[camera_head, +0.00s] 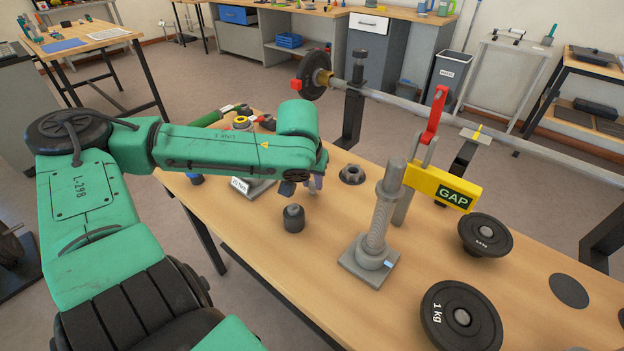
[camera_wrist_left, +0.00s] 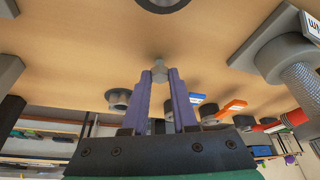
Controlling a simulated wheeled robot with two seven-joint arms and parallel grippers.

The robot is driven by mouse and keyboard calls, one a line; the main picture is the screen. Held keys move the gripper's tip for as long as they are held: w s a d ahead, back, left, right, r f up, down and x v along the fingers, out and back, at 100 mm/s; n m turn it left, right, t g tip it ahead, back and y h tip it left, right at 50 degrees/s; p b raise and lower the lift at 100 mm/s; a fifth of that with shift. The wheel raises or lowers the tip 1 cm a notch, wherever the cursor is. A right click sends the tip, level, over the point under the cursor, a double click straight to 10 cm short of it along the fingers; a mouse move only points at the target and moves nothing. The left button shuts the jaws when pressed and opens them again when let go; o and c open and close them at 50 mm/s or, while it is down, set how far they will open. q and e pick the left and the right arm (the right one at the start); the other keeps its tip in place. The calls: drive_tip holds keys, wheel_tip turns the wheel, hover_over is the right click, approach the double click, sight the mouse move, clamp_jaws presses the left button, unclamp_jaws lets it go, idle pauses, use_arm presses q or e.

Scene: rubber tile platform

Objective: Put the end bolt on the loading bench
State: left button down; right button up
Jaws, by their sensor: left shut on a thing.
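My left gripper (camera_head: 314,186) is low over the wooden loading bench (camera_head: 545,328) and partly hidden by its own arm. In the left wrist view, my left gripper (camera_wrist_left: 160,76) has its purple fingers closed on a small grey piece, apparently the end bolt (camera_wrist_left: 160,66), which shows at the fingertips. The head view does not show the bolt clearly, and I cannot tell whether it touches the bench top. A dark grey cylinder with a lighter top (camera_head: 293,218) stands just in front of the gripper. My right gripper is not in view.
A grey threaded post on a square base (camera_head: 375,245) stands right of the gripper, beside a yellow GAP tag (camera_head: 444,188). A dark ring nut (camera_head: 352,174) lies behind. Black weight plates (camera_head: 461,318) and (camera_head: 485,236) are at right. A long bar (camera_head: 500,128) spans the back.

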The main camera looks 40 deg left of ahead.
use_arm(q)
drive_tip(key=c, duration=0.7)
unclamp_jaws()
drive_tip(key=shift+r+p, duration=0.3)
drive_tip(key=shift+r, duration=0.1)
drive_tip(key=p+v, duration=0.2)
drive_tip(key=v, duration=0.9)
drive_tip(key=shift+r, duration=0.35)
drive_tip(key=shift+s+d, duration=0.1)
drive_tip(key=shift+s, duration=0.05)
